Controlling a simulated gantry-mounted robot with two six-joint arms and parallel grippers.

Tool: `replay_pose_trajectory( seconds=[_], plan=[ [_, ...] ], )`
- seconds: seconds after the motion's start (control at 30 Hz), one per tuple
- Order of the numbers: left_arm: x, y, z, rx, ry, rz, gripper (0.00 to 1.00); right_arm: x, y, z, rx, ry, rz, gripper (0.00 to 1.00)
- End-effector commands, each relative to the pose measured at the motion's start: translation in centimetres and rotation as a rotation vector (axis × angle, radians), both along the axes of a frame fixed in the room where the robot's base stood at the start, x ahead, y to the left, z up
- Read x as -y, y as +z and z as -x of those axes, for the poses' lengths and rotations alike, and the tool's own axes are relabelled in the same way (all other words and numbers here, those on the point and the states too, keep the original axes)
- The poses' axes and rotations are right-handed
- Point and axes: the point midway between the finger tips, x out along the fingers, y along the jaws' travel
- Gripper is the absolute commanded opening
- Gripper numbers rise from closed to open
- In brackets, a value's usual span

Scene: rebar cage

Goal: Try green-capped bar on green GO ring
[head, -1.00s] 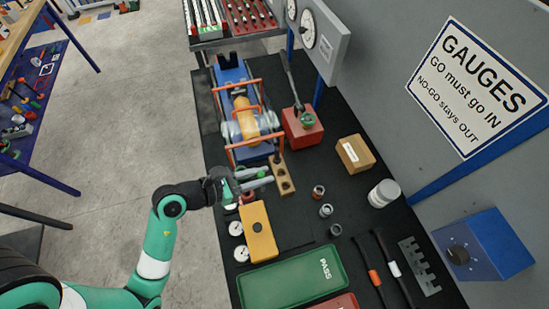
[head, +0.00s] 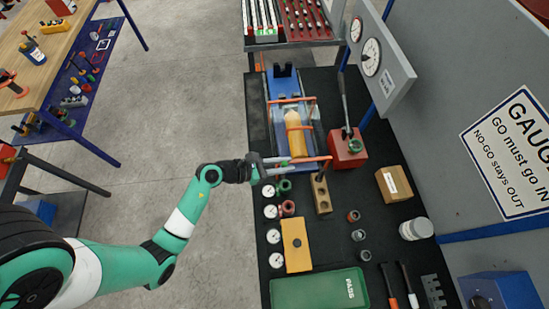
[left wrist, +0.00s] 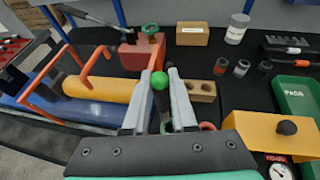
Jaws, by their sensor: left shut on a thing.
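My left gripper (head: 272,166) is shut on a bar with a round green cap (left wrist: 160,82). The cap stands up between the fingers in the left wrist view, and a dark part shows below it. The lower end of the bar is hidden by the gripper. The green ring (head: 284,185) lies on the black bench top just below the fingers in the head view. A red ring (head: 288,207) lies close by, and it also shows in the left wrist view (left wrist: 207,127). The bar appears apart from the green ring. My right gripper is not in view.
A blue cradle with orange hoops and a yellow cylinder (head: 294,130) stands beyond the gripper. A wooden block with holes (head: 321,194), a yellow block (head: 296,245), several round dials (head: 273,236), a red box (head: 348,148) and a green PASS tray (head: 318,289) crowd the bench.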

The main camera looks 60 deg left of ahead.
Motion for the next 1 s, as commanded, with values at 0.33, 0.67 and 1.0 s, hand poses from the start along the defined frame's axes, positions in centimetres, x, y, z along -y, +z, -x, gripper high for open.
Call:
replay_pose_trajectory(
  seconds=[0.33, 0.67, 1.0],
  plan=[
    [0.1, 0.8, -0.2, 0.0, -0.005, 0.001, 0.0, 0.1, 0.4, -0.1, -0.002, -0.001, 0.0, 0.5],
    [0.1, -0.3, -0.2, -0.001, -0.003, 0.002, 0.0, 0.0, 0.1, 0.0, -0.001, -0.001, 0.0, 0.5],
    [0.1, -4.1, -0.2, -0.002, -0.003, 0.002, 0.0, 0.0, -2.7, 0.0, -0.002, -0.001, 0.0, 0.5]
  ],
)
